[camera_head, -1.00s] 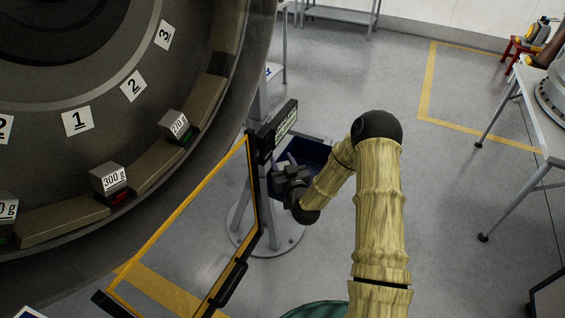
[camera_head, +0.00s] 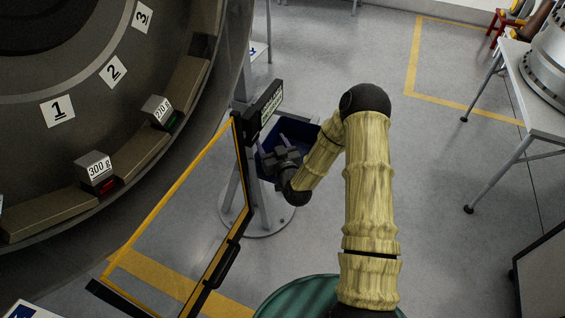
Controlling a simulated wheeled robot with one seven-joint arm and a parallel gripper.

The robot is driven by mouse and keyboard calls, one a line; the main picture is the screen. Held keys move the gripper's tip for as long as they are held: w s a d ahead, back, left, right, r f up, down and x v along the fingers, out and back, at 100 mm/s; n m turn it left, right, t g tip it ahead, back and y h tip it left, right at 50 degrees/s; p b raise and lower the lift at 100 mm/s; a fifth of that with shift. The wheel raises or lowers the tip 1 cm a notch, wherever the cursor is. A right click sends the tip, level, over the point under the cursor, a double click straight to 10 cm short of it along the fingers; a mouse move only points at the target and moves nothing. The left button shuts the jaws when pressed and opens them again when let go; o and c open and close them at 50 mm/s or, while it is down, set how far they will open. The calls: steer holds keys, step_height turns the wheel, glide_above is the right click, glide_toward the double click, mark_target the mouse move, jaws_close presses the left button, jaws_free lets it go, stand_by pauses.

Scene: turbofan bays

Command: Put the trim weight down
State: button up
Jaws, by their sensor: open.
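My gripper (camera_head: 280,152) is small and dark in the picture, at the end of my arm. It is open and sits at the near side of a blue bin (camera_head: 303,128) by the stand; I see no weight between its fingers. The bin's inside is mostly hidden by my gripper and the sign. A weight marked 300 g (camera_head: 95,168) sits on the inner rim of the large round casing at left. A second weight, which seems to read 270 g (camera_head: 157,110), sits higher up the rim.
A yellow-edged clear panel (camera_head: 185,220) and a black sign (camera_head: 264,108) stand just left of my gripper. The grey stand has a round foot (camera_head: 262,222). A table (camera_head: 520,90) with a metal part stands at right. Open floor lies between.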

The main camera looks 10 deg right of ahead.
steer(key=s+d+b, duration=0.1)
steer(key=s+b, duration=0.2)
steer(key=s, duration=0.7)
steer(key=shift+s+d, duration=0.2)
steer(key=shift+s, duration=0.05)
stand_by(0.3)
